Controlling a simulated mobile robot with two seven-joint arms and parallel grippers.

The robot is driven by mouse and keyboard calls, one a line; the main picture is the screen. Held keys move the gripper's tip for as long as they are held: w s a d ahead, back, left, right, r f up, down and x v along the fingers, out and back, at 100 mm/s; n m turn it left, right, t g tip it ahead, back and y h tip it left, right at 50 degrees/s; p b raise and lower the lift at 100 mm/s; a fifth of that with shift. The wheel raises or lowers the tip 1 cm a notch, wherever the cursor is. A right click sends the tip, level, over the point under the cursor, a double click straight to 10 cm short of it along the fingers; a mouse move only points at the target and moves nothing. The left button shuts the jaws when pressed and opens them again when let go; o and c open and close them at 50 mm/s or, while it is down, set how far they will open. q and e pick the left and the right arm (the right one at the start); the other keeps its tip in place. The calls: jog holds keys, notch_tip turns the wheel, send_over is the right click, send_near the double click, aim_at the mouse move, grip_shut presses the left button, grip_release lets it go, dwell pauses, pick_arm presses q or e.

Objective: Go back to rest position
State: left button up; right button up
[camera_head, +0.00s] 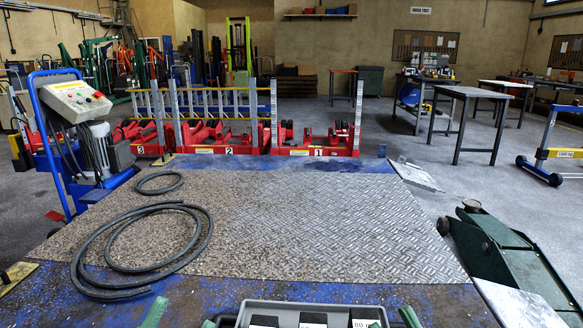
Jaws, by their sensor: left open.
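My left gripper (181,318) shows only as green fingertips at the bottom edge of the head view, left of the grey case. The fingertips stand apart, with nothing seen between them. A single green piece (410,316) right of the case looks like a fingertip of my right gripper; the rest of it is out of the picture. The dark green trolley jack (500,255) stands at the right, beside the platform, with its round saddle toward the back. Neither gripper is near it.
Grey hose coils (205,225) lie on the metal-plated platform (330,225). A blue-framed control trolley (50,140) stands left. Red equipment (320,145) lines the platform's far side.

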pick_arm(q)
jog(key=w+a+f+n+g+y+p, duration=0.2)
jog(key=w+f+n+g+y+p, duration=0.35)
jog(key=p, duration=1.55)
pick_arm(e)
jog(key=w+d+f+m+g+h, duration=0.35)
jog(key=m+g+h, duration=0.2)
jog(key=h, duration=0.35)
pick_arm(q)
jog(key=s+a+f+n+g+y+p, duration=0.1)
jog(key=s+f+g+y+p, duration=0.1)
jog(key=s+g+p, duration=0.2)
jog(key=s+a+f+n+g+y+p, duration=0.1)
jog(key=s+f+g+y+p, duration=0.1)
jog(key=s+p, duration=0.5)
jog(key=shift+f+g+y+p, duration=0.35)
jog(key=shift+f+g+p, duration=0.5)
jog(key=shift+p, duration=0.25)
pick_arm(e)
jog(key=s+d+f+m+g+h, duration=0.1)
jog(key=s+f+m+g+h, duration=0.1)
jog(key=s+f+g, duration=0.5)
jog(key=shift+s+d+m, duration=0.2)
jog(key=shift+s+m, duration=0.25)
jog(key=shift+s, duration=0.4)
